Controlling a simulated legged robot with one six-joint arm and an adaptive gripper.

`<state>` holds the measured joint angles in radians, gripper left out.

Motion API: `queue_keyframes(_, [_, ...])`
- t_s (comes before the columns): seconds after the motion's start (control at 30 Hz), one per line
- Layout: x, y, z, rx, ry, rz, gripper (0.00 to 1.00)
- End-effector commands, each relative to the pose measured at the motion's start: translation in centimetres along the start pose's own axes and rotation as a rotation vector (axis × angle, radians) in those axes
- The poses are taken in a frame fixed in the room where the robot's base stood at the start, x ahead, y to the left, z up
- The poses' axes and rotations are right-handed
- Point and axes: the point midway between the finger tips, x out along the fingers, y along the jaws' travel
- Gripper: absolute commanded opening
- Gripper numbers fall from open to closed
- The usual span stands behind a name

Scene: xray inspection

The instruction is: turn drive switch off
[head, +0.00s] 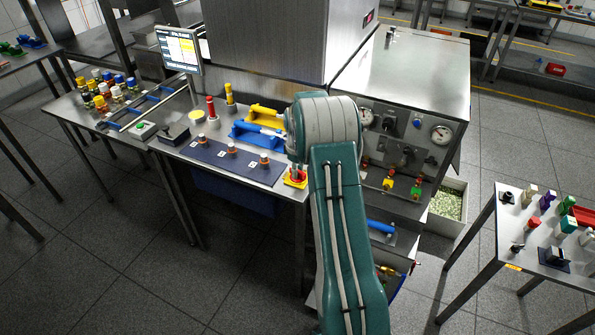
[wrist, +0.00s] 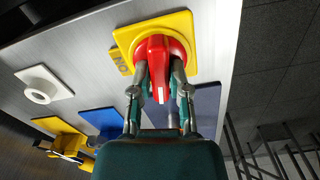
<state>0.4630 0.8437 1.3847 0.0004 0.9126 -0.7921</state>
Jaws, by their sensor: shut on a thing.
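The drive switch is a red rotary handle (wrist: 158,88) on a red round base, set on a square yellow plate (wrist: 203,28). In the head view the yellow and red switch (head: 295,180) sits at the front right corner of the steel table, partly hidden by my arm. My gripper (wrist: 160,78) is shut on the red handle, with one finger on each side of it. The handle points toward my palm in the wrist view. In the head view my gripper is mostly hidden behind my arm.
A dark mat (head: 208,155) with several orange-ringed knobs lies left of the switch. Blue (head: 250,134) and yellow (head: 266,116) handled things lie behind it. A steel cabinet (head: 405,130) with gauges and buttons stands at right. A screen (head: 179,48) stands at back left.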

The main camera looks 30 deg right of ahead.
Motion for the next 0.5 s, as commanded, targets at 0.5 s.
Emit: queue_keyframes(0.5, [0.23,-0.05,0.07,-0.208,-0.003,-0.002,0.00])
